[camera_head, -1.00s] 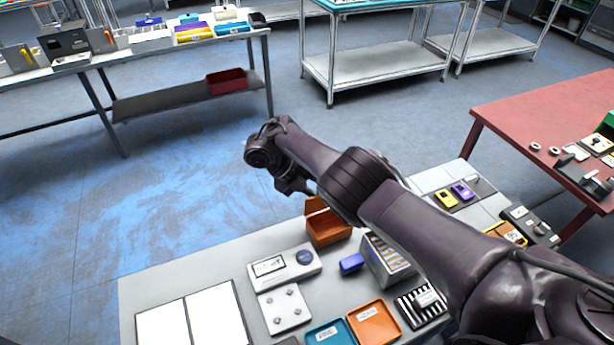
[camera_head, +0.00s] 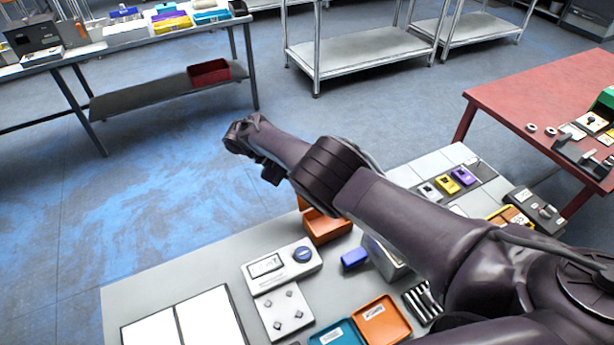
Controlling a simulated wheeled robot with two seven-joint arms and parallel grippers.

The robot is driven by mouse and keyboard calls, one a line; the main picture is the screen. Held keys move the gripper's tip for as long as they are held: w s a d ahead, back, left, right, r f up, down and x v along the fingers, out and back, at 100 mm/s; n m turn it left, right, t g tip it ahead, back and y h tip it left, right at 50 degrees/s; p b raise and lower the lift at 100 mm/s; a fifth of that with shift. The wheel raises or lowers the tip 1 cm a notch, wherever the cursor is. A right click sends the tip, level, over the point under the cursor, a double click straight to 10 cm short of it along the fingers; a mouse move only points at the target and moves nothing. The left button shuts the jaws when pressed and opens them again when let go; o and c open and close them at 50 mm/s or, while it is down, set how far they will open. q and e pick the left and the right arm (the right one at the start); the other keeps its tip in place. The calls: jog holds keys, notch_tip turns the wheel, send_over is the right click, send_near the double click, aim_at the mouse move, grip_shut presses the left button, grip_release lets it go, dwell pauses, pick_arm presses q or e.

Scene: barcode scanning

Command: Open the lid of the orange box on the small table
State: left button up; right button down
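The orange box (camera_head: 326,231) stands at the far edge of the grey small table (camera_head: 150,288). An upright orange panel (camera_head: 303,203) shows at its back left, which looks like its lid standing raised. My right arm crosses above and hides part of the box and panel, so I cannot tell the lid's exact angle. My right gripper (camera_head: 271,173) is beyond the table's far edge, up and left of the box, apart from it in the picture. Its fingers are dark and small, and their opening is unclear. My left gripper is not in view.
Next to the box are a white device (camera_head: 282,262), a blue block (camera_head: 354,258) and a grey container partly under my arm. An orange tray (camera_head: 380,321) and a teal tray (camera_head: 338,334) lie nearer. A red table (camera_head: 545,100) stands at right. Open floor lies beyond.

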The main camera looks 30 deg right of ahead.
jog(key=shift+s+f, duration=0.1)
jog(key=shift+f, duration=0.1)
jog(key=c, duration=1.1)
grip_release()
jog(key=shift+d, duration=0.1)
jog(key=shift+c, duration=0.2)
jog(key=shift+r, duration=0.1)
jog(key=shift+r, duration=0.1)
